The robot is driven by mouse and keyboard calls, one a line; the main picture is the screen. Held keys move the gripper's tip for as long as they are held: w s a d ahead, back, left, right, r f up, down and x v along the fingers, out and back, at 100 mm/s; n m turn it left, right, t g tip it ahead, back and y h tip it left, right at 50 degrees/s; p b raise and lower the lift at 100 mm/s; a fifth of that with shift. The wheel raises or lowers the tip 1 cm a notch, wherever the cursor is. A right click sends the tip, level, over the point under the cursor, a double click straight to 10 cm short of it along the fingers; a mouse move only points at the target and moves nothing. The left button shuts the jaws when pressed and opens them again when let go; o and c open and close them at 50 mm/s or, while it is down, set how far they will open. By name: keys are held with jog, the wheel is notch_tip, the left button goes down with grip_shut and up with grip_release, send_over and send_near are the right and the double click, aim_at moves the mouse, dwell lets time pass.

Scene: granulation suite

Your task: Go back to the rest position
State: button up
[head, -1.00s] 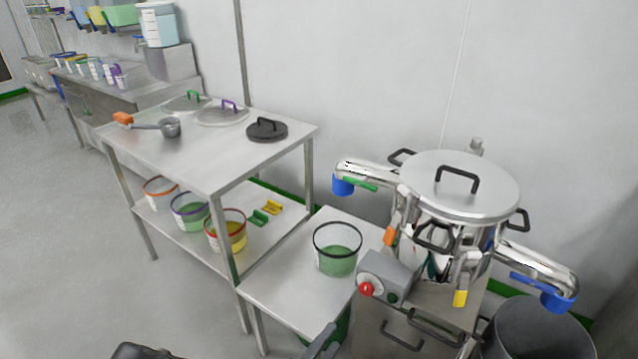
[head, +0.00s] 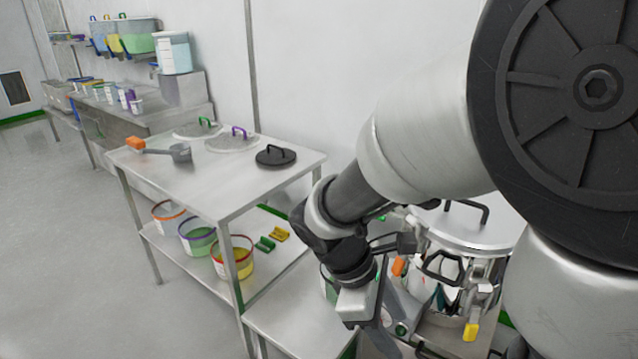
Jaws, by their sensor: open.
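My arm reaches across the right half of the head view, bent, with its end pointing down. My gripper (head: 376,328) is at the low end of the arm, in front of the low steel table (head: 285,310) and beside the steel machine with the round lid (head: 468,232). The jaws are open; their tips are small and partly hidden, and nothing is seen held in them. The clear bucket with green contents (head: 326,287) on the low table is mostly hidden behind my arm.
A steel two-level table (head: 215,185) at left bears a scoop (head: 180,152), two clear lids and a black lid (head: 276,156). Several buckets stand on its lower shelf. My arm hides much of the machine. The floor at far left is clear.

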jog(key=s+d+r+m+t+y+p, duration=0.1)
jog(key=r+m+p, duration=0.6)
jog(key=r, duration=0.9)
jog(key=s+r+m+t+y+p, duration=0.4)
jog(key=r+m+p, duration=0.3)
jog(key=r+p, duration=0.4)
notch_tip(320, 180, up, 5)
jog(key=shift+s+d+f+t+y, duration=0.1)
jog(key=shift+s+d+t+y, duration=0.05)
jog(key=shift+d+t+y, duration=0.3)
